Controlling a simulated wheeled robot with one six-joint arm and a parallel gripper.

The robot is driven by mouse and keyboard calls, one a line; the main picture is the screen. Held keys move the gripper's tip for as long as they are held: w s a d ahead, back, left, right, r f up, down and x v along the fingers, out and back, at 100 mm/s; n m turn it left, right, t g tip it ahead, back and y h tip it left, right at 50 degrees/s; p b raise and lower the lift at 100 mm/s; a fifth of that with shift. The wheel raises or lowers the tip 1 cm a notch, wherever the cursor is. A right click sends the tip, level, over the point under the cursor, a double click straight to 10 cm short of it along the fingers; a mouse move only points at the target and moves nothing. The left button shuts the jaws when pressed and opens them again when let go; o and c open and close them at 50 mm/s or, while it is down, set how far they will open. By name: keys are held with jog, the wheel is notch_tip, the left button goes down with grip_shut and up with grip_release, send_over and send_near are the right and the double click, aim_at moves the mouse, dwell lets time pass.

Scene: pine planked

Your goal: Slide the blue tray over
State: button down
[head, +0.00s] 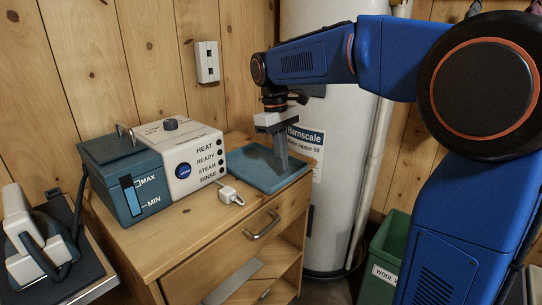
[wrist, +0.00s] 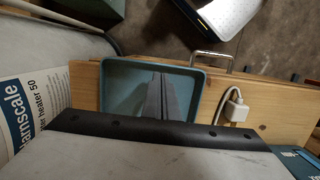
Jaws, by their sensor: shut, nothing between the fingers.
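The blue tray (head: 254,172) is a shallow rectangular tray with a raised rim on the right end of the wooden cabinet top. It also shows in the wrist view (wrist: 119,112). My gripper (head: 284,167) points down over the tray's right part with its fingers together and nothing between them. The fingertips are within the tray's outline in both views, low near its floor. I cannot tell whether they touch the tray. The fingers hide a strip of the tray floor.
A steam unit (head: 182,165) with a blue water tank (head: 128,190) stands left of the tray. A white plug (head: 231,196) lies in front of it. The white water heater (head: 345,150) stands behind and right of the cabinet (head: 210,240). A green bin (head: 384,255) is on the floor at right.

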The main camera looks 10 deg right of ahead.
jog(key=shift+s+d, duration=0.6)
jog(key=shift+s, duration=0.3)
jog(key=shift+w+f, duration=0.1)
jog(key=shift+f, duration=0.7)
send_near(255, 166)
jog(key=f, duration=0.5)
jog(key=shift+s+d+f, duration=0.1)
jog(key=shift+s+d, duration=0.1)
jog(key=shift+s, duration=0.15)
